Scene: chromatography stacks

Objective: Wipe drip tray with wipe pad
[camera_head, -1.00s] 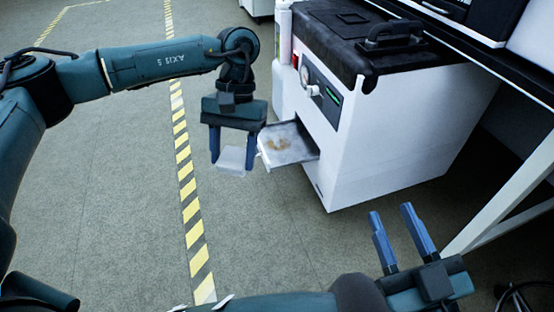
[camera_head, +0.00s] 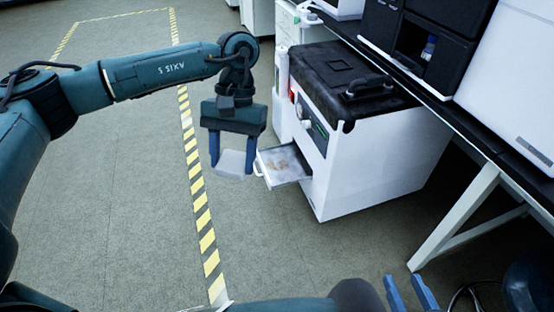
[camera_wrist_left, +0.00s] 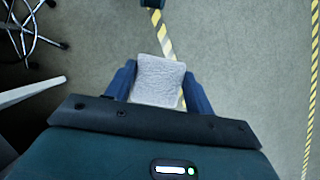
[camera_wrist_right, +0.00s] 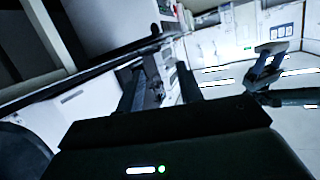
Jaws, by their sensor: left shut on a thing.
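The drip tray (camera_head: 291,176) is pulled out of the front of a white machine, low down, and shows a faint brownish stain on its surface. My left gripper (camera_head: 232,166) points down just left of the tray and is shut on the white wipe pad (camera_head: 231,165). The wipe pad also shows between the blue fingers in the left wrist view (camera_wrist_left: 158,80). The pad appears apart from the tray, with floor behind it. My right gripper (camera_head: 409,293) is at the bottom edge of the head view, its two blue fingers apart and empty.
The white machine (camera_head: 375,165) has a black top with a handle. A bench (camera_head: 500,160) with black equipment stands at the right, its white leg (camera_head: 455,225) reaching the floor. A yellow-black floor stripe (camera_head: 200,215) runs left of the tray. The floor at left is clear.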

